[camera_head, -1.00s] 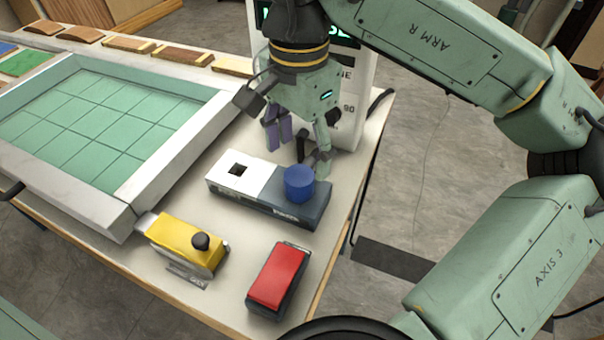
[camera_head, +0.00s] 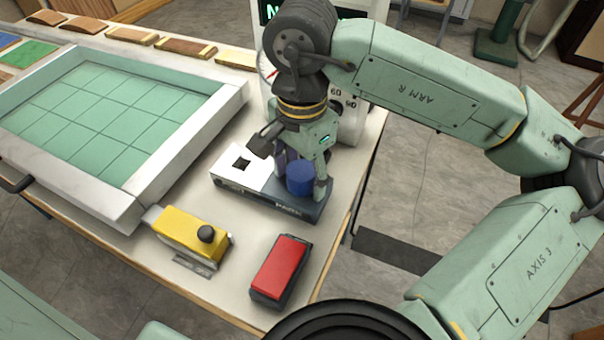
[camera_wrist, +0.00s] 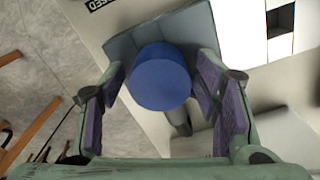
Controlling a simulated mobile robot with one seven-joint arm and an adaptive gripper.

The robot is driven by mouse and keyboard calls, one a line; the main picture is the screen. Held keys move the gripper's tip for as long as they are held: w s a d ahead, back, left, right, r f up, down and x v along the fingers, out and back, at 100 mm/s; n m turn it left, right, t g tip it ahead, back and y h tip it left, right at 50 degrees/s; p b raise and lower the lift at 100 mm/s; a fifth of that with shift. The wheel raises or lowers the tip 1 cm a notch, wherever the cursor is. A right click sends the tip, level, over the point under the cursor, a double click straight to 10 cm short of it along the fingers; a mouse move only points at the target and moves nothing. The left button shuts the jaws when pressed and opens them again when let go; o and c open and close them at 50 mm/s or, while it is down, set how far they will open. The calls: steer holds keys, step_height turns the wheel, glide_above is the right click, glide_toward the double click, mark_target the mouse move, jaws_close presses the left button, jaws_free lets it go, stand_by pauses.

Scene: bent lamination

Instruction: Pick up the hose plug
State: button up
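The hose plug appears to be the blue cylinder (camera_head: 300,180), standing upright on the dark grey half of a two-tone block (camera_head: 262,205). My gripper (camera_head: 302,172) is lowered around it from above and behind. In the wrist view the blue plug (camera_wrist: 160,78) sits between the two purple-padded fingers (camera_wrist: 165,98). A gap shows on the left of the plug and a smaller one on the right, so the fingers are open. A dark post or hose end (camera_wrist: 178,118) shows just below the plug in the wrist view.
The block's white half has a square dark hole (camera_head: 241,163). A yellow box with a black knob (camera_head: 190,232) and a red-topped box (camera_head: 280,268) stand in front. A framed green grid bed (camera_head: 100,120) lies left. A white panel with a display (camera_head: 350,110) stands behind my gripper.

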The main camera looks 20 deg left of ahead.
mark_target(302, 169)
steer(key=c, duration=1)
steer(key=shift+r, duration=0.1)
steer(key=shift+r+b, duration=0.3)
steer(key=shift+r, duration=0.15)
step_height(302, 169, up, 2)
steer(key=shift+r+b, duration=0.15)
steer(key=shift+b, duration=0.35)
steer(key=s+d+b, duration=0.1)
steer(key=s, duration=0.4)
steer(key=s+d+r+b, duration=0.1)
steer(key=s, duration=0.4)
steer(key=s+b, duration=0.1)
steer(key=s, duration=0.4)
steer(key=shift+s+d+r, duration=0.35)
steer(key=shift+s+d, duration=0.05)
steer(key=shift+r, duration=0.1)
steer(key=shift+r, duration=0.4)
